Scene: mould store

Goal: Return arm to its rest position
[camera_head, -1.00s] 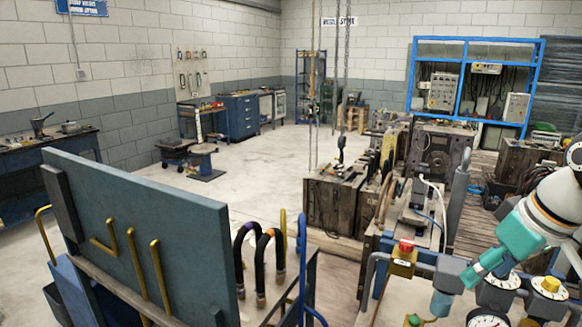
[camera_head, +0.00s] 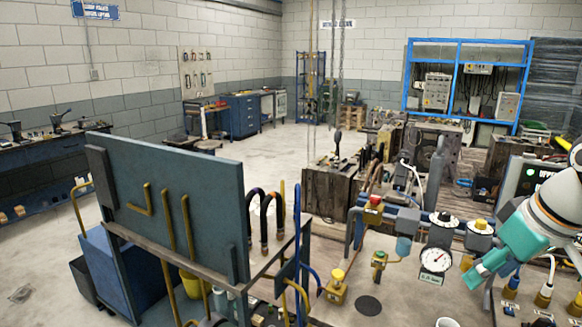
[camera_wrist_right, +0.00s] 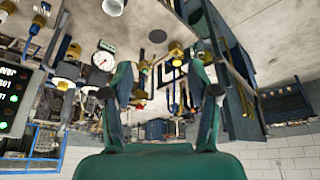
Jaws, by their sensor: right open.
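My right arm comes in at the right edge of the head view. Its teal right gripper (camera_head: 474,280) points left and down, just right of a round dial gauge (camera_head: 436,259). In the right wrist view the two fingers of the right gripper (camera_wrist_right: 167,92) stand wide apart with nothing between them. That view is upside down, with the wall at the bottom. The dial gauge also shows there (camera_wrist_right: 103,60), left of the fingers. My left gripper is in neither view.
A pale worktop carries yellow-capped valves (camera_head: 336,285), a red-knobbed valve (camera_head: 374,203) and a white cup (camera_head: 447,322). A lit display (camera_head: 530,175) stands behind my right arm. A blue-grey panel cart (camera_head: 175,190) with yellow hooks stands front left. Open floor (camera_head: 260,150) lies beyond.

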